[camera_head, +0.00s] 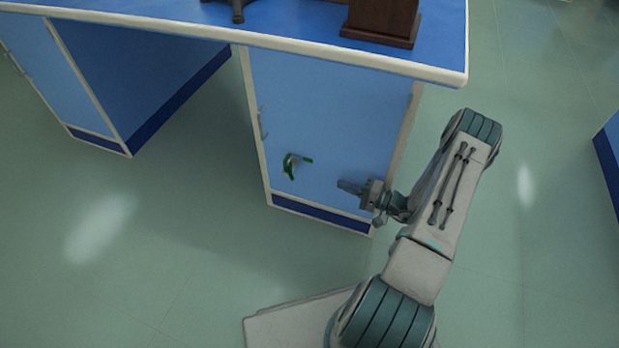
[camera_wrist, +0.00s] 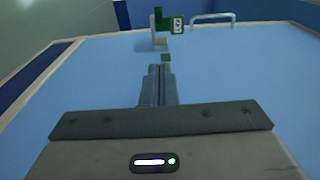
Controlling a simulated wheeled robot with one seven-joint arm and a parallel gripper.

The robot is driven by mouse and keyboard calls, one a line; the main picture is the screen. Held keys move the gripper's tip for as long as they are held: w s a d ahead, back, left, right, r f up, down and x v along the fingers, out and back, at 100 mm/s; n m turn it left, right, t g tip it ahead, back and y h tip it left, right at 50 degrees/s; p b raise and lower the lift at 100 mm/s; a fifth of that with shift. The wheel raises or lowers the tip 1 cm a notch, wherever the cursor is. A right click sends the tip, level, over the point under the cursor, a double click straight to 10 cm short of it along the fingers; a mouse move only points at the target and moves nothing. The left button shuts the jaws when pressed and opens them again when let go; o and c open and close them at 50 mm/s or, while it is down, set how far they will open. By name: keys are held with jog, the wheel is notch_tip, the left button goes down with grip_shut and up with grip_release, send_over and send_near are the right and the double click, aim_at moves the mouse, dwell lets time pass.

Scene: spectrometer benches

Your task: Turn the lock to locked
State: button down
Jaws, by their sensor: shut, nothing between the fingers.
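The lock (camera_head: 292,163) is a small fitting with green parts on the blue cabinet door (camera_head: 335,100). In the wrist view the lock (camera_wrist: 158,24) sits at the top middle, ahead of my fingers, with a small green-framed label (camera_wrist: 178,25) at its right. The label's text is too small to read surely, and I cannot tell the lock's setting. My gripper (camera_head: 342,185) is shut and empty, to the right of the lock and a little below it in the head view. Its fingers (camera_wrist: 160,70) point toward the lock, with a visible gap between them.
A metal door handle (camera_head: 262,123) is on the door's left edge, above the lock; it also shows in the wrist view (camera_wrist: 213,18). The blue benchtop (camera_head: 290,18) overhangs the door and carries a brown wooden object (camera_head: 381,20). The floor (camera_head: 170,250) in front is clear.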

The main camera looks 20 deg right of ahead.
jog(key=b, duration=0.3)
send_near(291, 172)
jog(key=w+f, duration=0.1)
jog(key=w, duration=0.3)
jog(key=a, duration=0.1)
jog(key=a+b, duration=0.1)
jog(key=a, duration=0.1)
jog(key=shift+s, duration=0.25)
jog(key=shift+a+r, duration=0.15)
jog(key=shift+a, duration=0.4)
